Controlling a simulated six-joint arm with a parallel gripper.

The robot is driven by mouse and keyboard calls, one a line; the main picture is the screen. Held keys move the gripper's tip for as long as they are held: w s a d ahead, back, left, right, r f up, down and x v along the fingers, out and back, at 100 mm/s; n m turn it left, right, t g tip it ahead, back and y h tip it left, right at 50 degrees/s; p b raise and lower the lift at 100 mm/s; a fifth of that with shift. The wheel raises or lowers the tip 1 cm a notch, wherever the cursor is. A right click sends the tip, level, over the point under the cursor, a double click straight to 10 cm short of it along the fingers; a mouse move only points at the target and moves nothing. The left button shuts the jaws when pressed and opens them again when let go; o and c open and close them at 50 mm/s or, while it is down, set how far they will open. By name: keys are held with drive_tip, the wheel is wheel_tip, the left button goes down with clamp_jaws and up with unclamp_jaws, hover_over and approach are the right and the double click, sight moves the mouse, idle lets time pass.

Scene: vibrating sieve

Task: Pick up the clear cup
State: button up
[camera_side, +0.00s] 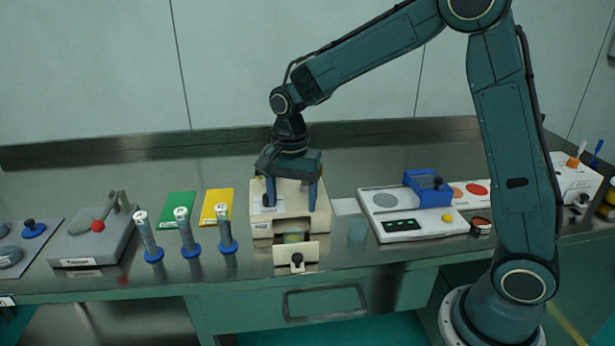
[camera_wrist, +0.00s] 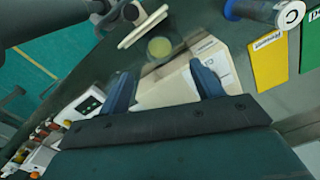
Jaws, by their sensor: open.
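The white balance (camera_side: 418,228) with a blue block (camera_side: 427,188) is to the right. Several blue-based metal cylinders (camera_side: 187,235) stand left of the box, before green (camera_side: 177,209) and yellow (camera_side: 217,204) cards. A front plate with a black knob (camera_side: 297,260) juts from the box.

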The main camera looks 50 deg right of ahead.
hover_over(293, 234)
drive_tip(key=s+a, duration=0.1)
drive_tip(key=a, duration=0.1)
drive_tip(key=shift+s+d+f, duration=0.1)
drive_tip(key=shift+f, duration=1.15)
drive_tip(key=shift+s+d+f, duration=0.1)
drive_tip(key=shift+f, duration=1.1)
drive_tip(key=shift+f, duration=2.65)
drive_tip(key=c, duration=1)
